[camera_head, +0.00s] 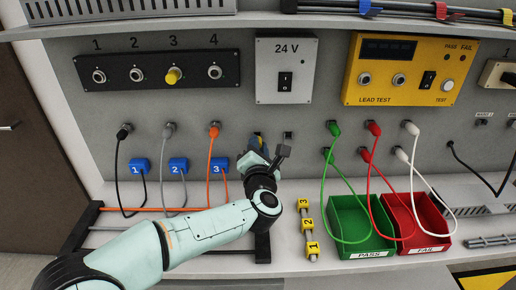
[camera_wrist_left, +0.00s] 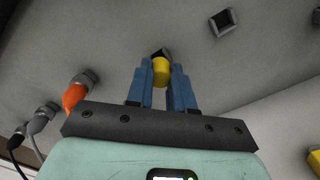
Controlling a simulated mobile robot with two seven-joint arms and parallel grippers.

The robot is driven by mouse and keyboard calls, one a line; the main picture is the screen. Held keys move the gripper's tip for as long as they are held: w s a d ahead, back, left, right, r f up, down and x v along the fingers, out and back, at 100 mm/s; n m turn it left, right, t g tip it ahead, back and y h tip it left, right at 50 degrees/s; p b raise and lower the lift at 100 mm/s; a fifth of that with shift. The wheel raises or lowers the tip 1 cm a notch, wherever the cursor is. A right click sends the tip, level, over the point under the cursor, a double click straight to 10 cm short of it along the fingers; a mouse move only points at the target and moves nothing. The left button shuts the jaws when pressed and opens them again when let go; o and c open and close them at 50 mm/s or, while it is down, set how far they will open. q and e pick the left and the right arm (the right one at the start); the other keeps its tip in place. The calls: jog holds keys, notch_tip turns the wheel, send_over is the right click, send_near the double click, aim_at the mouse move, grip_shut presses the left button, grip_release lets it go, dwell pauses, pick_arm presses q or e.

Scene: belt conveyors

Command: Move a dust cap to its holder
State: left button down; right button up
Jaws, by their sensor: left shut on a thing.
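My left gripper (camera_head: 259,143) is at the back panel, right of the orange plug. In the left wrist view its blue fingers (camera_wrist_left: 160,82) are shut on a yellow dust cap (camera_wrist_left: 160,70). A dark square holder shows just behind the cap's far end, partly hidden; I cannot tell whether the cap is in it. A second square holder (camera_wrist_left: 222,22) is empty to the right, and it also shows in the head view (camera_head: 288,135). Another yellow dust cap (camera_head: 173,76) sits on port 3 of the black panel (camera_head: 128,81). My right gripper is not in view.
Black, grey and orange (camera_head: 214,129) cables hang left of my gripper, with blue numbered tags (camera_head: 178,165) near them. A 24 V switch box (camera_head: 286,70) is above. A green tray (camera_head: 357,222), a red tray (camera_head: 408,215) and yellow numbered markers (camera_head: 308,226) are to the right.

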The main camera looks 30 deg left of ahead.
pick_arm(q)
jog(key=shift+s+d+b, duration=0.1)
jog(key=shift+s+b, duration=0.05)
jog(key=shift+b, duration=0.15)
dwell(0.6)
jog(key=shift+f+b, duration=0.1)
jog(key=shift+b, duration=0.4)
dwell(1.0)
jog(key=shift+w+f, duration=0.1)
jog(key=shift+w, duration=0.1)
dwell(0.4)
jog(key=shift+w+a, duration=0.3)
jog(key=shift+w, duration=0.1)
dwell(0.6)
jog(key=c, duration=0.9)
grip_release()
